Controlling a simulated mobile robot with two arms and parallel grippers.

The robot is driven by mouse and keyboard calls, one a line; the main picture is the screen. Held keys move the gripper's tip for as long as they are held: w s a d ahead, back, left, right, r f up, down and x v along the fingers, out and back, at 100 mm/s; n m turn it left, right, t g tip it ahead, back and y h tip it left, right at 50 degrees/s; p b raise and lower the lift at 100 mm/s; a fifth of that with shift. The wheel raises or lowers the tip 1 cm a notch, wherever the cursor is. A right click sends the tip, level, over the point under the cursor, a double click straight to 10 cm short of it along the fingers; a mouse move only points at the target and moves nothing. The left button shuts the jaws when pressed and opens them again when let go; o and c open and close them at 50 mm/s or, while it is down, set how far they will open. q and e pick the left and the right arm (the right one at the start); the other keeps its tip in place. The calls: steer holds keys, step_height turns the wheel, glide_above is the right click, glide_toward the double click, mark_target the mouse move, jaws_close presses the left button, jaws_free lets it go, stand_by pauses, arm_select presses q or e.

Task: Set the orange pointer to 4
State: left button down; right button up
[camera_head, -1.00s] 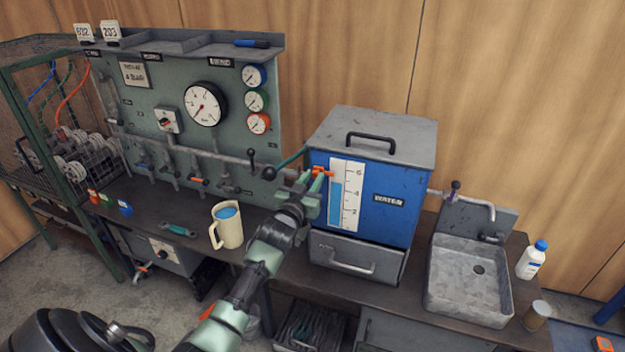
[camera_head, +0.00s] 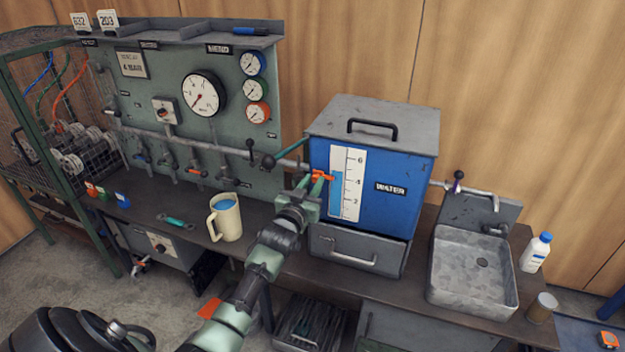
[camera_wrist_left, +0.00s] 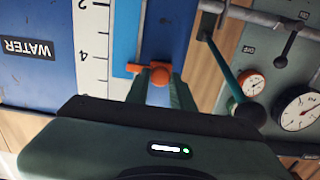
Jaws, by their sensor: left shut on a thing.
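The orange pointer (camera_head: 323,177) sits on the left edge of the white scale (camera_head: 347,188) on the blue water tank (camera_head: 395,208). Its tip is about level with the 4, near the top of the blue column. My left gripper (camera_head: 317,182) is shut on the pointer's knob from the left side. In the left wrist view, the round orange knob (camera_wrist_left: 159,76) lies between the two green fingers, and the tip points toward the scale close to the 4 mark. My right gripper is not in view.
A teal lever with a dark ball end (camera_head: 268,161) is close left of the tank. A jug (camera_head: 225,219) stands on the bench left of my forearm. A sink (camera_head: 472,275) and white bottle (camera_head: 535,253) are on the right.

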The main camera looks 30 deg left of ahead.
arm_select(q)
steer(key=shift+f, duration=0.15)
steer(key=c, duration=1.2)
jaws_free()
steer(key=shift+c, duration=0.2)
steer(key=b+v, duration=0.1)
steer(key=v, duration=0.6)
steer(key=shift+s, duration=0.4)
steer(key=shift+d, duration=0.1)
